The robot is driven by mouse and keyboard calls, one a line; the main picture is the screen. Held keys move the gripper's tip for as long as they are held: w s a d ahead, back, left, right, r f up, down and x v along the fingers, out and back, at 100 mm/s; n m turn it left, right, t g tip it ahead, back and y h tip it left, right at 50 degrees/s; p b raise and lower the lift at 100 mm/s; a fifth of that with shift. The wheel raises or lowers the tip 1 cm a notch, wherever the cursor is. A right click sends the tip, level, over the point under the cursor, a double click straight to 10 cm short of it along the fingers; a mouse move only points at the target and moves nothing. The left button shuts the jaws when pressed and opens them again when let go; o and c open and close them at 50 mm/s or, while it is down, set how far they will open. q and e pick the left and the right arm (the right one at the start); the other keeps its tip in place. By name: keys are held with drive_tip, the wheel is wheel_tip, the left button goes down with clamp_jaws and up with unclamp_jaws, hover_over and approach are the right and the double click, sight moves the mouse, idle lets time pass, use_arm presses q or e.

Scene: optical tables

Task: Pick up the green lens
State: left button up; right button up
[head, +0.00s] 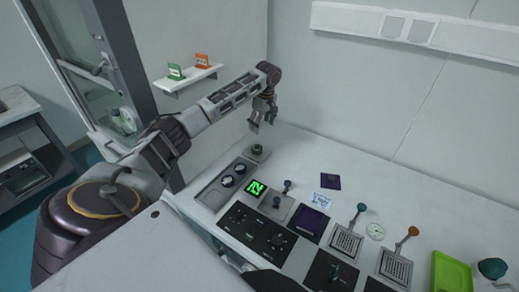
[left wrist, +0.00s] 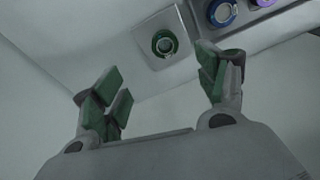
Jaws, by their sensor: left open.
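The green lens (head: 258,149) is a small dark green ring on a light square mount at the back left of the table. In the left wrist view the green lens (left wrist: 165,43) sits beyond the fingers, roughly centred between them. My left gripper (head: 262,124) is above the lens, pointing down, with a gap between its fingertips and the lens. It is open and empty; its green-padded fingers (left wrist: 163,88) stand apart in the left wrist view. My right gripper is not in view.
A grey tray (head: 210,197) with two round lenses (head: 233,175) lies in front of the green lens. A wall shelf (head: 188,78) is left of my arm. The back table strip is mostly clear.

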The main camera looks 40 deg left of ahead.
use_arm(q)
drive_tip(key=shift+s+r, duration=0.1)
drive_tip(key=shift+s, duration=0.05)
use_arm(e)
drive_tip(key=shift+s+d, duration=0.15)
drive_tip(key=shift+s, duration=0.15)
use_arm(q)
hover_over(257, 148)
drive_tip(key=d, duration=0.1)
drive_tip(key=f, duration=0.7)
drive_tip(key=shift+w+d+f+p, duration=0.1)
drive_tip(key=shift+w+f+p, duration=0.2)
drive_tip(key=shift+w+f, duration=0.05)
drive_tip(key=shift+f, duration=0.5)
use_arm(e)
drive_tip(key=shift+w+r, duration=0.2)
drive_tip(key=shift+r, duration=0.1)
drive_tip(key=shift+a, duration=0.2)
